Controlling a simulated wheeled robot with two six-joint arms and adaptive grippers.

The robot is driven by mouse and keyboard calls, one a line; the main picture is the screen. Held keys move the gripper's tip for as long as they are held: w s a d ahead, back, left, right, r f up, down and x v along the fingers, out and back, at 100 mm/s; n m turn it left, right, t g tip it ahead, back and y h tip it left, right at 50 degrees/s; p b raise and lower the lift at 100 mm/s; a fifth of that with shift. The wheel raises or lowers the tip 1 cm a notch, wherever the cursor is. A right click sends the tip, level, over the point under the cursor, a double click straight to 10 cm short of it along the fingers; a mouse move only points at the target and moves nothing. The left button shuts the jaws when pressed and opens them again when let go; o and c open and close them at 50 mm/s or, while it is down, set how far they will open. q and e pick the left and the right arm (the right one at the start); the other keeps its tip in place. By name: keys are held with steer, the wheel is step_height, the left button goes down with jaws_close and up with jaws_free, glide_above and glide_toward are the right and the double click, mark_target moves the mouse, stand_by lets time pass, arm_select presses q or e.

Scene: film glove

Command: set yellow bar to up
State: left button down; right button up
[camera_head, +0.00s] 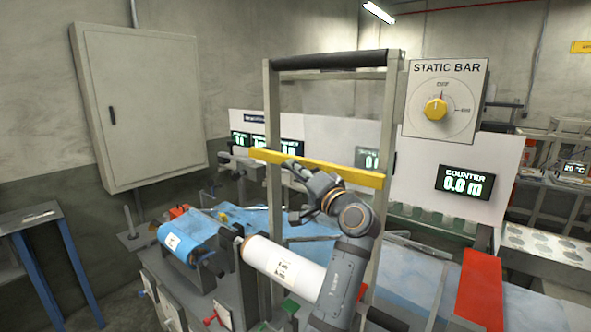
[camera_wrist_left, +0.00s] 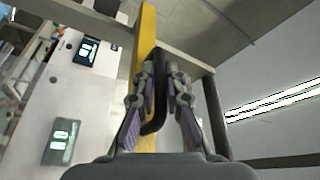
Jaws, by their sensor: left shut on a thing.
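The yellow bar (camera_head: 316,168) runs across the tall grey frame (camera_head: 272,130) at about mid-height, tilted slightly down to the right in the head view. In the left wrist view the yellow bar (camera_wrist_left: 146,45) runs upright, with a black handle (camera_wrist_left: 158,118) along it. My left gripper (camera_head: 300,178) is at the bar from the near side, just below its middle. In the wrist view the left gripper (camera_wrist_left: 163,92) has its fingers closed around the black handle. My right gripper is not in view.
A dark roller (camera_head: 330,60) spans the frame top. A STATIC BAR panel with a yellow knob (camera_head: 435,108) stands at the right, above a counter display (camera_head: 465,183). A white roll (camera_head: 285,265) and blue roll (camera_head: 188,237) lie below. A red block (camera_head: 480,290) stands lower right.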

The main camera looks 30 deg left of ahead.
arm_select(q)
step_height(320, 180, up, 11)
steer(key=p, duration=0.3)
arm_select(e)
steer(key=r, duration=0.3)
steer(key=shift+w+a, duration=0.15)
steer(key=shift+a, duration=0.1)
arm_select(q)
steer(key=c, duration=1.8)
jaws_free()
steer(key=shift+o, duration=0.6)
steer(key=shift+f, duration=0.15)
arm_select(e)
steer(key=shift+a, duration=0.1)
